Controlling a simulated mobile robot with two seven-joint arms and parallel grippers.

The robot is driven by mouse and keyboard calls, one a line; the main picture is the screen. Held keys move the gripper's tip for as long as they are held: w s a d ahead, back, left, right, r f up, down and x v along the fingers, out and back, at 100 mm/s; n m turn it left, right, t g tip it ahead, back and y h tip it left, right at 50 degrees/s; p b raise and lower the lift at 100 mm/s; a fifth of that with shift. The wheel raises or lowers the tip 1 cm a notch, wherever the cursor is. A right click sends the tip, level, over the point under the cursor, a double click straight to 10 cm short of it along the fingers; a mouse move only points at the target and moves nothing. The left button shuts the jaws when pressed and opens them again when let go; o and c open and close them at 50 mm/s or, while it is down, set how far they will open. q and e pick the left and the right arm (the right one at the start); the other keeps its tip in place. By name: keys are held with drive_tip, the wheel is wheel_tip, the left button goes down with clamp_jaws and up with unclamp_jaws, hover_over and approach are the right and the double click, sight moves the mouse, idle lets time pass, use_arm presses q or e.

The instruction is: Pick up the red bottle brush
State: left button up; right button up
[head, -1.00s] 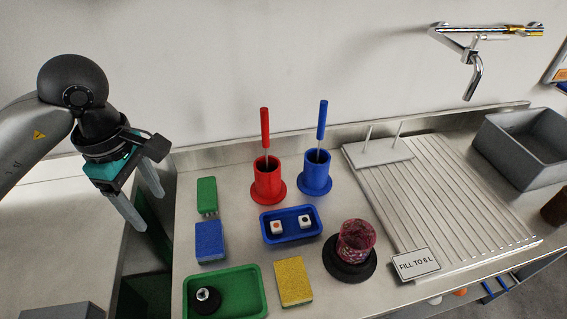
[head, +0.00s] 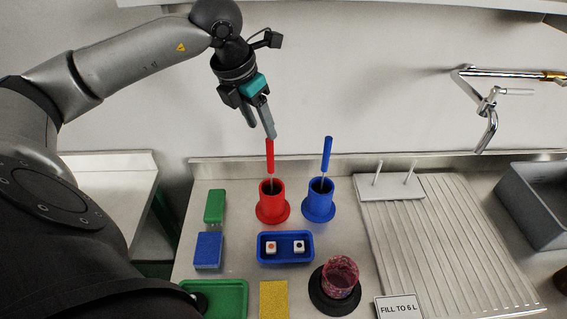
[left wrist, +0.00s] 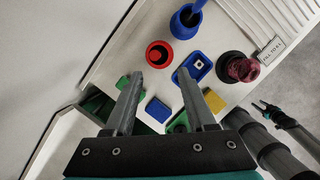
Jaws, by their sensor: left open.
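The red bottle brush (head: 270,157) stands upright in a red round holder (head: 272,205), with only its red handle and a bit of stem showing. In the left wrist view the red brush (left wrist: 155,55) is seen from above inside its holder. My left gripper (head: 262,131) is open and empty, pointing down just above the top of the red handle, apart from it as far as I can tell. In the left wrist view its two fingers (left wrist: 170,78) are spread, with the red holder beyond their tips.
A blue brush (head: 327,155) in a blue holder (head: 319,203) stands close on the right. A blue tray (head: 260,250) with two cubes lies in front. Sponges, a green tray (head: 240,289) and a dark round stand (head: 320,296) are nearer. A ribbed drainboard (head: 450,240) lies right.

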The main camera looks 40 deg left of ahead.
sight(270, 151)
use_arm(q)
drive_tip(key=x, duration=0.8)
drive_tip(key=shift+f, duration=0.2)
drive_tip(key=x, duration=0.5)
drive_tip(key=shift+w+a, duration=0.2)
drive_tip(key=shift+a, duration=0.1)
drive_tip(key=shift+c, duration=0.4)
clamp_jaws()
